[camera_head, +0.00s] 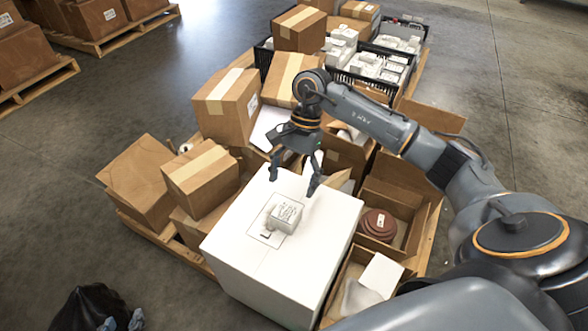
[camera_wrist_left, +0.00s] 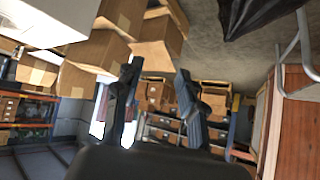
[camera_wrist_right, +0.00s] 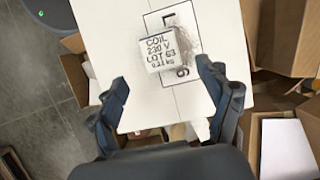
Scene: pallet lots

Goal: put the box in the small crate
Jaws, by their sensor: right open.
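A small white box (camera_head: 284,215) with printed lettering rests on the top of a large white carton (camera_head: 235,245), on a marked outline. In the right wrist view the box (camera_wrist_right: 160,50) reads "COIL 230 V LOT 63". My right gripper (camera_head: 293,182) is open and empty, above and just behind the box, with a gap between them. My left gripper (camera_wrist_left: 152,88) is open and empty; only its tips show at the lower left of the head view (camera_head: 123,322). Black crates (camera_head: 372,88) holding white boxes stand at the far end; I cannot tell which is the small crate.
Brown cartons (camera_head: 228,104) crowd the pallet left of and behind the white carton. Open cartons, one with a dark red round item (camera_head: 378,224), stand at its right. A black bag (camera_head: 85,310) lies on the floor at lower left. The left floor is mostly clear.

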